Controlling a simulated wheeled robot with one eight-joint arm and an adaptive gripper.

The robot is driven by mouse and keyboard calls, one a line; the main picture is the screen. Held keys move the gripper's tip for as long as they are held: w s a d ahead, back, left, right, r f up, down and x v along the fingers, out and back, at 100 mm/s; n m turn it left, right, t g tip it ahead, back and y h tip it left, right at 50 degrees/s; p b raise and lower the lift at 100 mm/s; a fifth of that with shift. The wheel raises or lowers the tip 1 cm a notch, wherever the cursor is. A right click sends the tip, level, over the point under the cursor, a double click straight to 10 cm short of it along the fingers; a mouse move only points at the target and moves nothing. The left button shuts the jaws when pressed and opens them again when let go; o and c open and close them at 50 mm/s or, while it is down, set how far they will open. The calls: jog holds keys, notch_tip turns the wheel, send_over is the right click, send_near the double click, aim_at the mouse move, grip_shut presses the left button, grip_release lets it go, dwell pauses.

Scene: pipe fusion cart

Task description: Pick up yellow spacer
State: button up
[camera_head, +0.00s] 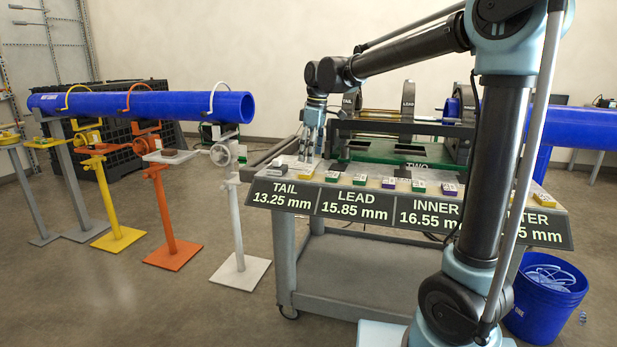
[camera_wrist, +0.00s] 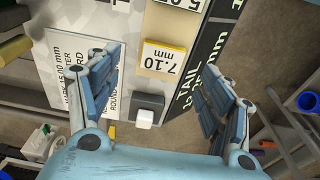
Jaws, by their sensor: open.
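A yellow spacer (camera_wrist: 163,58) with a white top marked 7.10 mm lies on the cart's top panel in the wrist view. It sits between the lines of my two blue fingers, nearer their tips, and nothing is held. My gripper (camera_wrist: 167,62) is open; I cannot tell its height above the spacer. In the head view my gripper (camera_head: 308,156) points down over the left part of the cart.
Green and purple spacers (camera_head: 418,186) share the sloping panel. A dark block with a white top (camera_wrist: 146,112) lies close to the yellow spacer. A sign (camera_head: 330,203) runs along the cart's front edge. A blue bucket (camera_head: 545,300) stands right of the cart; coloured pipe stands (camera_head: 165,240) stand left.

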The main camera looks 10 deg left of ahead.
aim_at(307, 172)
jog(key=shift+s+a+f, duration=0.1)
jog(key=shift+a+f, duration=0.05)
jog(key=shift+f, duration=0.8)
jog(key=shift+a+f, duration=0.2)
jog(key=shift+f, duration=0.7)
jog(key=shift+s+a+f, duration=0.1)
jog(key=shift+a+f, duration=0.05)
jog(key=shift+f, duration=0.8)
jog(key=c, duration=1.1)
